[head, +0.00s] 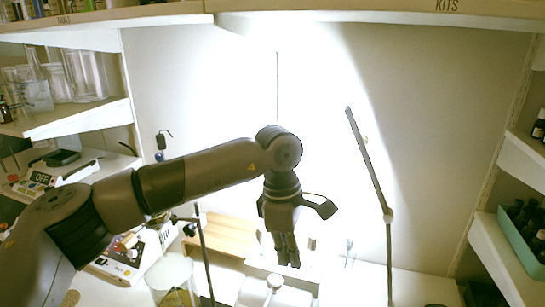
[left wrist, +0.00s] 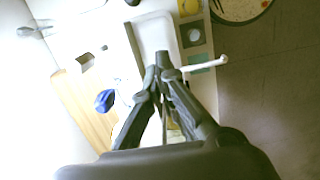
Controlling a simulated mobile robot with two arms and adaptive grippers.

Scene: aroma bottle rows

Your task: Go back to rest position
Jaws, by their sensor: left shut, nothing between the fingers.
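My left gripper (head: 289,262) hangs straight down from its raised arm in the middle of the head view. Its fingers are shut with nothing between them. In the left wrist view the fingertips (left wrist: 163,72) meet above the bench, over the edge of a white tray (left wrist: 156,38). In the head view the tray lies below the gripper, with a white rounded object (head: 274,281) beside the fingers. My right gripper does not show.
A glass beaker (head: 172,280) stands at the lower left. A thin dark lamp arm (head: 389,250) rises at the right. Shelves hold glassware (head: 85,75) on the left and a teal bin (head: 520,245) on the right.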

